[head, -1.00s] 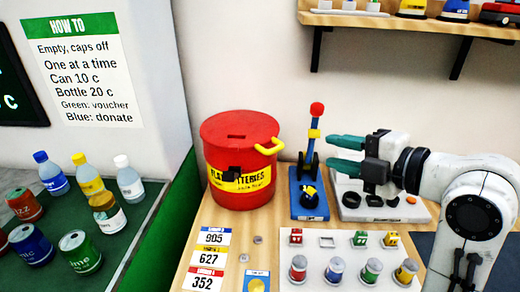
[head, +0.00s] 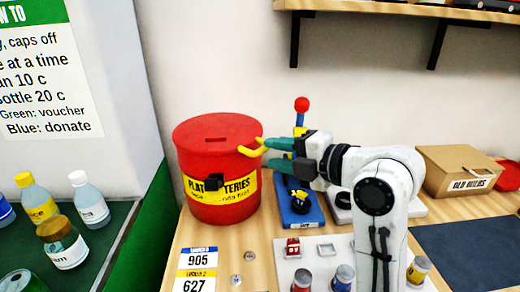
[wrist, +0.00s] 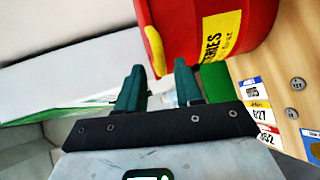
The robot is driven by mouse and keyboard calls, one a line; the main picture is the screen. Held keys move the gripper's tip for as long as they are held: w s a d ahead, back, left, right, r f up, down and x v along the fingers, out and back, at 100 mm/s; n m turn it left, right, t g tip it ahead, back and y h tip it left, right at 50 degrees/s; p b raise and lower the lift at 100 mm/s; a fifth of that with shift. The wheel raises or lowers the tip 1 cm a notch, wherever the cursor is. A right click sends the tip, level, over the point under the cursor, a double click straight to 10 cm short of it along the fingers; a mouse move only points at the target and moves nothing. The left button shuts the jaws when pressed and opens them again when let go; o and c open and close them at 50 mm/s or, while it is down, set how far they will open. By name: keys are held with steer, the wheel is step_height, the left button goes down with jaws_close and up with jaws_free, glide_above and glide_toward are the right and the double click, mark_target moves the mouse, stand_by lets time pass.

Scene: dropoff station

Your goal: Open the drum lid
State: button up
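The red drum (head: 215,205) stands on the wooden counter at the back left, with a yellow label reading partly "BATTERIES". Its red lid (head: 205,134) has a slot on top and looks shut. A yellow handle (head: 252,149) sticks out from the lid's right side; it also shows in the wrist view (wrist: 155,50). My gripper (head: 268,144) has green fingers and points left at the handle's end. In the wrist view the fingers (wrist: 160,80) are apart with the handle's end near the gap; contact is not clear.
A blue stand with a red-knobbed lever (head: 301,104) stands behind my gripper. Number cards (head: 196,262) and a board with several small canisters (head: 343,275) lie in front. A cardboard box (head: 462,170) is at right, bottles (head: 90,205) at left, a shelf above.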

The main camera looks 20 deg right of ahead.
mark_target(264, 152)
steer(key=shift+x, duration=2.5)
steer(key=shift+c, duration=0.5)
jaws_close()
